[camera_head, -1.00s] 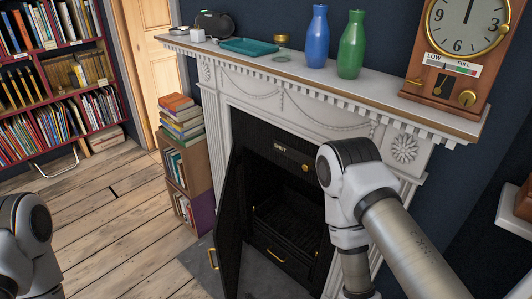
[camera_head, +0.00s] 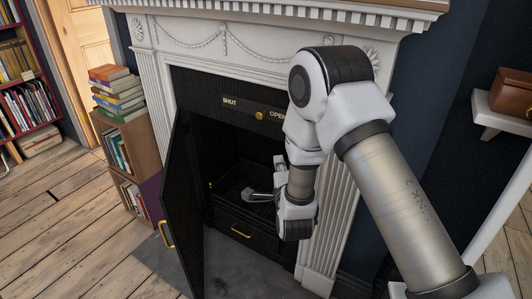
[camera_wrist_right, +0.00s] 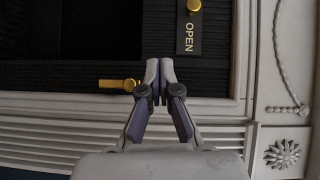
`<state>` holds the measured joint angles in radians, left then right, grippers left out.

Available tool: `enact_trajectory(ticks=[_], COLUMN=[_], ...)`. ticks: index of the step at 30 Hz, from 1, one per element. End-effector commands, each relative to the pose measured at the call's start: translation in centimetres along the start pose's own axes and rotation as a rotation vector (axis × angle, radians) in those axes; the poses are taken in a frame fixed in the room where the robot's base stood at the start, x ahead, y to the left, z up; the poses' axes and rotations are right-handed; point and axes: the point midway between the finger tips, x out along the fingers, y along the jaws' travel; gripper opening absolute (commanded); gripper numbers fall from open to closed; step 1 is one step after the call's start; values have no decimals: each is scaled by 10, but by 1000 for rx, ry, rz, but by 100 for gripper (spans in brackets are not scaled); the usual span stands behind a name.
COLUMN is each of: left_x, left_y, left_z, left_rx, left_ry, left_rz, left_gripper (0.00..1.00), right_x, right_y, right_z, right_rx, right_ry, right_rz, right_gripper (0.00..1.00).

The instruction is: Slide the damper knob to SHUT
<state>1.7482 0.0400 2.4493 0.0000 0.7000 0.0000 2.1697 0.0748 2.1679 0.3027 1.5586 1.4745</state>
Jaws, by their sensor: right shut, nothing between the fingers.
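The brass damper knob (camera_head: 258,116) sits on a dark strip above the fireplace opening, between the SHUT label (camera_head: 229,101) on the left and the OPEN label (camera_head: 277,114) on the right. In the right wrist view, the knob (camera_wrist_right: 194,6) is at the top edge, beside the OPEN label (camera_wrist_right: 188,37). My right gripper (camera_head: 250,194) is in front of the fireplace opening, below the knob and apart from it. In the wrist view its fingers (camera_wrist_right: 160,70) are together and empty. My left gripper is out of view.
The black fireplace door (camera_head: 190,200) stands open on the left. A drawer with a brass handle (camera_head: 240,232) is below the opening. A brass piece (camera_wrist_right: 120,83) lies left of the fingers in the wrist view. Stacked books (camera_head: 117,90) and a wall shelf (camera_head: 500,112) flank the fireplace.

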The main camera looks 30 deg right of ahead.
Motion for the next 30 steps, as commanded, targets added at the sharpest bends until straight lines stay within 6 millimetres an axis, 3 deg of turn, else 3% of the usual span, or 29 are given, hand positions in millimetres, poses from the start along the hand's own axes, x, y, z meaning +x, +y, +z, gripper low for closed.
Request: enact_trajectory(ticks=[1, 5, 13, 17, 30], left_x=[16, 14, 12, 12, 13], left_y=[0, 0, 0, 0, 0], left_z=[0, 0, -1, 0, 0], left_rx=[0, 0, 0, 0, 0], left_ry=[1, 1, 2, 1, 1], left_rz=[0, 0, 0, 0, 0], left_gripper=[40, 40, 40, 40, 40], right_x=[6, 10, 11, 21, 111], right_y=[-7, -30, -30, -31, -42], right_z=[-2, -6, -6, -7, -10], right_rx=[81, 169, 167, 168, 165], right_ry=[19, 34, 33, 33, 32], right_rz=[-73, -144, -138, -138, -138], right_gripper=[0, 0, 0, 0, 0])
